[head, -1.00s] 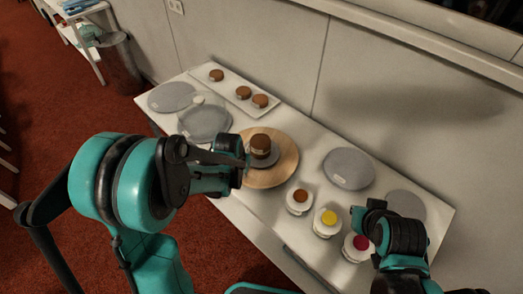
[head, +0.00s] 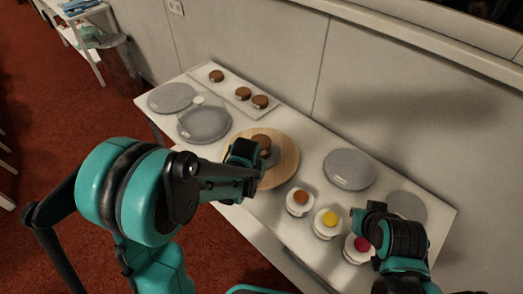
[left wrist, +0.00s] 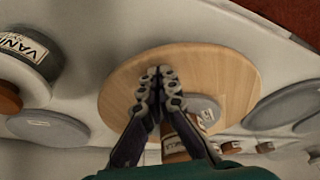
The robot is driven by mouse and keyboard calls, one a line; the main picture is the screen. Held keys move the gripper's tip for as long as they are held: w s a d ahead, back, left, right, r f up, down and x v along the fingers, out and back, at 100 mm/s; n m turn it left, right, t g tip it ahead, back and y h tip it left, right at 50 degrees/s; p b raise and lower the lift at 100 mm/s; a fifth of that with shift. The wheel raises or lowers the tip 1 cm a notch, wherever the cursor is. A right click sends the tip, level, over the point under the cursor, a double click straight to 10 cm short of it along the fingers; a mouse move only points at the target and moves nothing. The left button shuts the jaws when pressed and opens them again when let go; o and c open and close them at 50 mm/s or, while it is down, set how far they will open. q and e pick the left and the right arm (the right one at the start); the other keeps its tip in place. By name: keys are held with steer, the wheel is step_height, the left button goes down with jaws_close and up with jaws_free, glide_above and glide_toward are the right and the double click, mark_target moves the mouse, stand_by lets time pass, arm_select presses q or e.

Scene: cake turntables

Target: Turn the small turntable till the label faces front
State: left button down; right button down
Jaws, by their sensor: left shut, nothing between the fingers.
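A round wooden turntable (head: 287,163) lies at the middle of the table and also shows in the left wrist view (left wrist: 125,87). On it sits a small grey disc (left wrist: 206,106) with writing near its edge. A brown, cake-like cylinder (head: 261,139) stands on the disc. In the left wrist view the cylinder (left wrist: 174,152) is partly hidden by my fingers, and a pale label shows on its side. My left gripper (left wrist: 162,80) is shut and empty over the wooden surface, beside the cylinder. My right gripper (head: 367,212) hangs at the lower right; its jaw is unclear.
Tubs with brown (head: 301,198), yellow (head: 329,218) and red (head: 362,243) tops line the front edge. Grey discs lie at left (head: 204,123) and right (head: 349,168). A white tray (head: 227,87) holds brown cakes at the back. A wall stands behind.

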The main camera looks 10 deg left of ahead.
mark_target(281, 177)
arm_select(q)
steer(key=d, duration=0.2)
steer(key=w+d, duration=0.1)
steer(key=d, duration=0.1)
steer(key=shift+d, duration=0.25)
steer(key=shift+w+d+b, duration=0.15)
steer(key=shift+w+d, duration=0.3)
steer(key=shift+d, duration=0.25)
steer(key=shift+w+d+b, duration=0.15)
steer(key=shift+w+d, duration=0.25)
steer(key=shift+d, duration=0.25)
steer(key=shift+w+d+b, duration=0.15)
steer(key=shift+w+d, duration=0.3)
steer(key=shift+d, duration=0.25)
steer(key=shift+r, duration=0.1)
step_height(281, 177, up, 3)
steer(key=shift+f+p, duration=0.1)
steer(key=shift+p, duration=1.05)
steer(key=shift+f, duration=0.1)
